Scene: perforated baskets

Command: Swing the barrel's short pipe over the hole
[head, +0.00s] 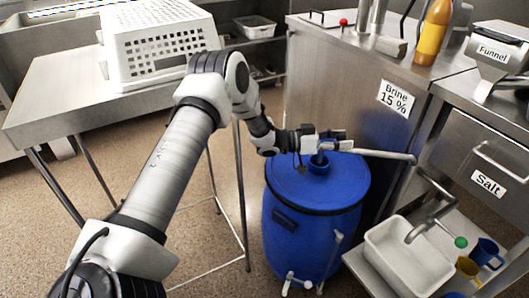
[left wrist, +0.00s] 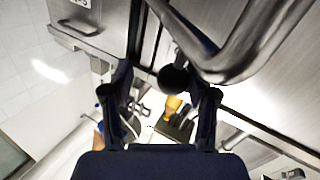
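The blue barrel (head: 310,225) stands upright on the floor beside the steel counter, with a blue collar (head: 320,166) around an opening on its lid. A short light-grey pipe (head: 378,154) runs over the lid to the right, its end beyond the barrel's rim. My left gripper (head: 330,143) is above the lid at the pipe's left end. In the left wrist view its two dark fingers (left wrist: 163,100) are apart. A dark round knob (left wrist: 174,79) and a grey bent pipe (left wrist: 240,50) show between and beyond them; contact cannot be told. My right gripper is out of view.
A white perforated basket (head: 160,48) sits on the steel table at left. The "Brine 15 %" counter (head: 350,75) stands close behind the barrel.

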